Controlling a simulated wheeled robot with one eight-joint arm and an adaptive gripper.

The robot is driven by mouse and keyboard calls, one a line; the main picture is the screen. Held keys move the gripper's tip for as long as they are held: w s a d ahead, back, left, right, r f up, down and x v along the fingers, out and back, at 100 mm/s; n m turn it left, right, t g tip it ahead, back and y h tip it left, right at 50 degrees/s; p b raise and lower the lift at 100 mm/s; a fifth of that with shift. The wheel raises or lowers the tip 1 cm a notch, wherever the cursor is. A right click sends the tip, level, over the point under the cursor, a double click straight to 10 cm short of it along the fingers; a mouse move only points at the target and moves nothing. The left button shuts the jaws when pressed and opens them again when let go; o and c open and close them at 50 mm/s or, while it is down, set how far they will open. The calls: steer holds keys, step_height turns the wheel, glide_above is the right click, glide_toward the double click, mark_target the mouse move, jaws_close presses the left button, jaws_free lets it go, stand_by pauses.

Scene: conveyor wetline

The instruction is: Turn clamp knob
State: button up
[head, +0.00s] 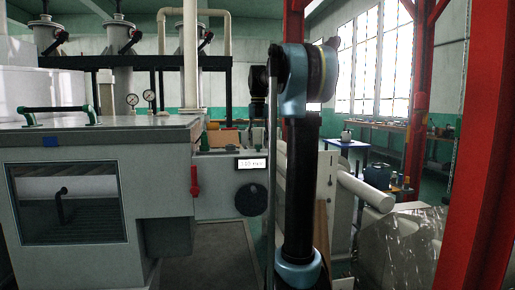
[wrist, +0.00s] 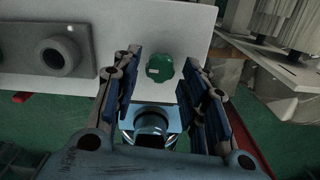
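A green lobed knob (wrist: 160,67) with a small white mark sits on the face of a pale panel (wrist: 190,25) in the wrist view. My gripper (wrist: 162,58) is open, with one finger to the left and one to the right of the knob in the picture. The knob shows in the gap between the fingertips. No finger visibly touches it, and the remaining distance is hard to tell. I cannot make out the green knob or my fingers in the head view, where my arm stands in front of the machine.
A dark round handwheel (head: 251,200) and a red handle (head: 194,182) are on the machine front. A grey box with a round dark port (wrist: 58,54) is left of the knob. A red column (head: 480,160) stands at right, near a white roller (head: 364,195).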

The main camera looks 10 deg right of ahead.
steer(key=shift+r, duration=2.15)
